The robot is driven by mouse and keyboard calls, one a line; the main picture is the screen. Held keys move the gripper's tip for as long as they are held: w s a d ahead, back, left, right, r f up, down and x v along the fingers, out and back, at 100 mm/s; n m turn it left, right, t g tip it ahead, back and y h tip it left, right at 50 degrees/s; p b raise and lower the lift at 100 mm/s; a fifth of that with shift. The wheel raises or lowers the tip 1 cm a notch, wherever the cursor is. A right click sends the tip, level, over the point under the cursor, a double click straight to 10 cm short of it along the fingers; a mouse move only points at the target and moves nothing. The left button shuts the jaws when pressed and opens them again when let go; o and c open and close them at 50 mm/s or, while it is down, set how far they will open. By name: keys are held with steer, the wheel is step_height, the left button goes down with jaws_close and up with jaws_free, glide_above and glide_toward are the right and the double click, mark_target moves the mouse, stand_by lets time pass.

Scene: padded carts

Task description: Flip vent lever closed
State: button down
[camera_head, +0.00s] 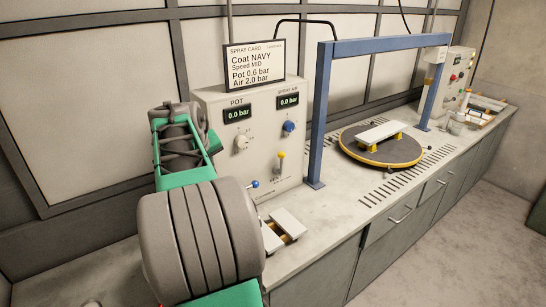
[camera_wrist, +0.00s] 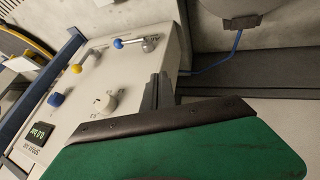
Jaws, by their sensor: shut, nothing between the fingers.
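The grey control box (camera_head: 217,106) has a lever with a blue ball (camera_head: 254,184) low on its front and a yellow-tipped lever (camera_head: 281,155) above it. No label tells me which is the vent lever. In the wrist view the blue-ball lever (camera_wrist: 118,43) has a metal arm reaching sideways from a round hub. The yellow tip (camera_wrist: 76,69) is beside it. My gripper (camera_wrist: 161,90) shows as dark fingers, shut and empty, over the panel's edge near the white knob (camera_wrist: 105,103). It appears apart from both levers. In the head view my arm hides it.
The box also has a blue knob (camera_head: 289,127) and displays reading 0.0 bar for pot (camera_head: 237,113) and 0.0 bar for spray air. A spray card (camera_head: 254,66) stands on top. A blue frame (camera_head: 319,115) and a turntable (camera_head: 381,147) stand right of it.

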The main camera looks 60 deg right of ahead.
steer(key=s+d+m+g+h, duration=0.1)
steer(key=s+d, duration=0.4)
steer(key=d, duration=0.3)
steer(key=s+d+m+g, duration=0.1)
steer(key=s+d, duration=0.3)
steer(key=d, duration=0.5)
steer(key=shift+s+r+h, duration=0.4)
steer(key=shift+r, duration=0.05)
steer(key=p+x, duration=0.1)
steer(key=x, duration=0.9)
steer(key=shift+p, duration=0.3)
steer(key=shift+r, duration=0.1)
